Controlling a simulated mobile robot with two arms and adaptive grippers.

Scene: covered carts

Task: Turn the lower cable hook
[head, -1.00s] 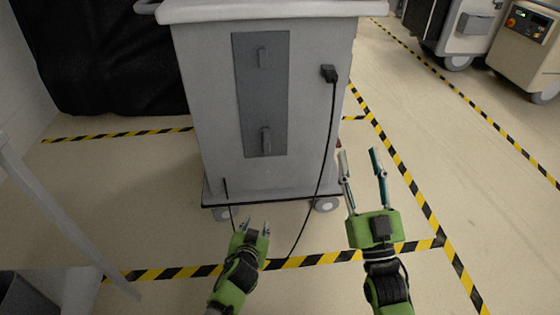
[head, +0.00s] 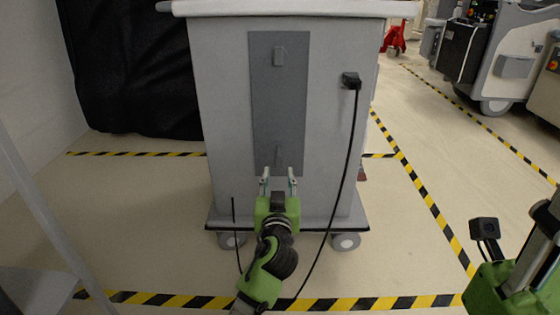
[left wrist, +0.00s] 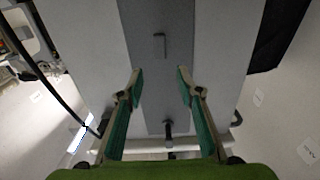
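The lower cable hook (head: 279,154) is a small grey hook low on the dark grey panel (head: 264,100) of the cart's front. The upper hook (head: 280,56) sits near the panel's top. My left gripper (head: 279,176) is open and empty just below the lower hook in the head view. The left wrist view looks inverted: the lower hook (left wrist: 160,45) shows beyond the open fingertips (left wrist: 159,72), and the upper hook (left wrist: 168,129) shows low between the fingers. No contact is visible. My right gripper (head: 510,280) is cut off at the lower right; its fingers are unclear.
A black cable (head: 352,140) hangs from a plug (head: 351,80) on the cart's right side and runs to the floor. A black cover (head: 130,70) stands behind at left. A thin pale post (head: 40,205) rises at left.

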